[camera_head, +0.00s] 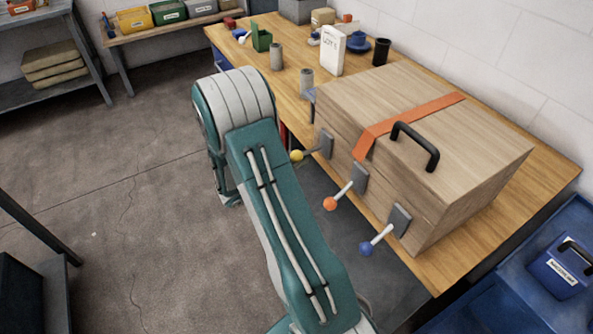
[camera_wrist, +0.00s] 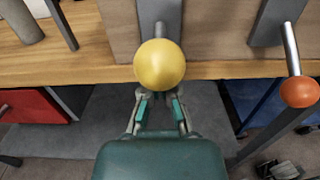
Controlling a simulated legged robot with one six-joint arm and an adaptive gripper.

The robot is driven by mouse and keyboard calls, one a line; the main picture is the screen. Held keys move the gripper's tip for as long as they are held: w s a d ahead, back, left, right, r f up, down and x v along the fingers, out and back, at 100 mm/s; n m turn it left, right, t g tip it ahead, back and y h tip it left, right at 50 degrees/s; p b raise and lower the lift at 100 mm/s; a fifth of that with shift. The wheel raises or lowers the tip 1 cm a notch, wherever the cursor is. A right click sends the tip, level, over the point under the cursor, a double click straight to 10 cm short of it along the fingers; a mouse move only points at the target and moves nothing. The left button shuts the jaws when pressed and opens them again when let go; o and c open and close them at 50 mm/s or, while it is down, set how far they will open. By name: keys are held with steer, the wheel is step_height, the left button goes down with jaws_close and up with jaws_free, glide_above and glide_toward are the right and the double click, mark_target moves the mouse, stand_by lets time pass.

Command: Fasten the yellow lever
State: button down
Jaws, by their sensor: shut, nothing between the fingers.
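The yellow lever's ball knob (camera_head: 296,155) sticks out from the leftmost grey plate on the front of a wooden case (camera_head: 470,190). In the wrist view the yellow ball (camera_wrist: 160,64) is large and central, in front of its grey plate (camera_wrist: 160,14), and hides most of its rod. My gripper (camera_wrist: 160,97) is just below the ball in that view, fingertips drawn in and holding nothing. The ball partly covers the tips, so I cannot tell whether they touch it. In the head view my arm hides the gripper.
An orange-knobbed lever (camera_head: 330,204) and a blue-knobbed lever (camera_head: 366,249) stick out along the same case side. The orange knob (camera_wrist: 298,92) is right of my gripper in the wrist view. The case stands on a wooden bench (camera_head: 545,190) with cups and boxes behind it.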

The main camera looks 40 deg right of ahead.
steer(key=shift+r, duration=0.45)
steer(key=f+v, duration=0.1)
steer(key=v, duration=0.8)
steer(key=shift+f, duration=0.2)
steer(key=shift+a+r, duration=0.1)
stand_by(0.4)
